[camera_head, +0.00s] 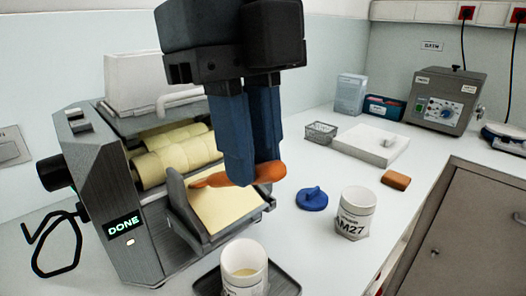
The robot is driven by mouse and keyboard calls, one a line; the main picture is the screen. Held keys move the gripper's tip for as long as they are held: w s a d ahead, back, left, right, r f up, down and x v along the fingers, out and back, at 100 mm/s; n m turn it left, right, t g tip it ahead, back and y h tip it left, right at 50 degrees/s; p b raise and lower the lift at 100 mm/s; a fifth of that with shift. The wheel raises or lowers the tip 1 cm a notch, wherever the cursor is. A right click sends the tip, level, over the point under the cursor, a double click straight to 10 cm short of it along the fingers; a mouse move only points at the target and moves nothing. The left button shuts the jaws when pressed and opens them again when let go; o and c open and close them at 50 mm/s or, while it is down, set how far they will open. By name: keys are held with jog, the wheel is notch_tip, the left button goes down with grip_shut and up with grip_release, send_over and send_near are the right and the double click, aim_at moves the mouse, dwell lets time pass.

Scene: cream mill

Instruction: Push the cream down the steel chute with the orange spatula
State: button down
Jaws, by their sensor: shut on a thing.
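My gripper (257,180) is shut on the orange spatula (228,179), with its blue fingers above the chute. The spatula lies roughly level, its tip pointing left near the chute's left wall. The steel chute (182,203) slopes down from the mill's rollers (172,162). Pale yellow cream (222,208) covers the visible chute bed below the spatula. Whether the spatula touches the cream is unclear. A white cup (245,262) with some cream inside stands on a dark tray (286,284) below the chute. The mill's display (124,224) reads DONE.
A blue lid (311,199) and a second white cup (355,213), labelled AM27, stand right of the chute. Farther back are an orange-brown block (396,180), a white flat device (371,146), a wire basket (321,132) and a grey oven-like box (446,98). Clear white counter lies between.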

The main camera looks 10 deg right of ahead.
jog(key=s+d+f+b, duration=0.2)
jog(key=d+f+b, duration=0.1)
jog(key=d, duration=0.3)
jog(key=shift+s+d+b, duration=0.2)
jog(key=shift+d+b, duration=0.1)
jog(key=shift+b, duration=0.4)
dwell(0.6)
jog(key=shift+r, duration=0.1)
jog(key=w+a+r+p, duration=0.1)
jog(key=w+a+r, duration=0.1)
jog(key=w+a, duration=0.1)
jog(key=shift+w+r, duration=0.3)
jog(key=shift+w, duration=0.55)
jog(key=shift+r, duration=0.1)
jog(key=shift+s+d+r+p, duration=0.2)
jog(key=shift+s+r+p, duration=0.25)
jog(key=shift+r, duration=0.45)
jog(key=shift+s+d+r+p, duration=0.2)
jog(key=shift+s+r+p, duration=0.05)
jog(key=shift+r+p, duration=0.55)
jog(key=shift+s+d+r+p, duration=0.2)
jog(key=shift+s+r+p, duration=0.2)
jog(key=shift+r, duration=0.55)
jog(key=shift+r, duration=0.1)
